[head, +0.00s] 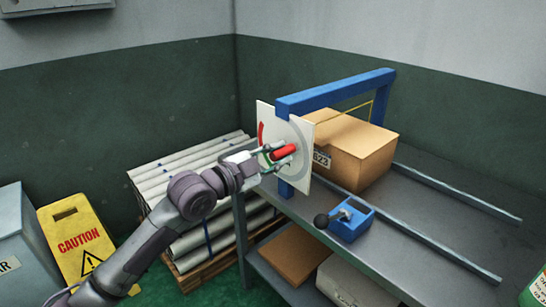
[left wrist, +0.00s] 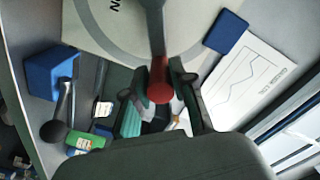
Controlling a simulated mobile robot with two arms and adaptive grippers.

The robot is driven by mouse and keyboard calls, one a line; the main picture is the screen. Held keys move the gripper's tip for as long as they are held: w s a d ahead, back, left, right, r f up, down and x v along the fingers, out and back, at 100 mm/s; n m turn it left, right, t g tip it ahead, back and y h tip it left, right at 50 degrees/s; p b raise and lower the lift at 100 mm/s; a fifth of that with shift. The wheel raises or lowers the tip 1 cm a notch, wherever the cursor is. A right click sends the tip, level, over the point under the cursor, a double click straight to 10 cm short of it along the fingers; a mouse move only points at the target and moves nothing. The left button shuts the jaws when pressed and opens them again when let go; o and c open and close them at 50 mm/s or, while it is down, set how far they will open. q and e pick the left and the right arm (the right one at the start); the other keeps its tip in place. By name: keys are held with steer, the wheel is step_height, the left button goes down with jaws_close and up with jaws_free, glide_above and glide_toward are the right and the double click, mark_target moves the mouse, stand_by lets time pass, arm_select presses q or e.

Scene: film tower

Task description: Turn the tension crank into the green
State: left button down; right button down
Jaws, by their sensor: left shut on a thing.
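The crank's red handle (head: 285,152) sticks out from the front of a white dial plate (head: 300,172) with a grey ring and a red arc at its upper left. My left gripper (head: 279,156) is shut on this handle, in front of the plate. In the left wrist view the round red handle end (left wrist: 159,93) sits between the two fingers (left wrist: 165,88), and the crank arm (left wrist: 152,25) runs up from it across the dial plate (left wrist: 105,25). Part of the dial is hidden behind my gripper, and I cannot tell where the green zone lies. My right gripper is out of view.
The plate hangs on a blue frame (head: 335,92) over a grey bench (head: 410,235) with rails. A cardboard box (head: 360,150) stands behind it. A blue block (head: 352,222) with a black-knobbed lever is to the right. Stacked rolls (head: 185,175) and a yellow caution sign (head: 75,240) stand left.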

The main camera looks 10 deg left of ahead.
arm_select(q)
step_height(320, 180, down, 6)
steer(key=m, duration=0.9)
steer(key=shift+s+d+f+m, duration=0.2)
steer(key=shift+f+m, duration=0.05)
steer(key=shift+m, duration=0.15)
steer(key=c, duration=1)
jaws_free()
steer(key=shift+r, duration=0.1)
steer(key=v, duration=1.2)
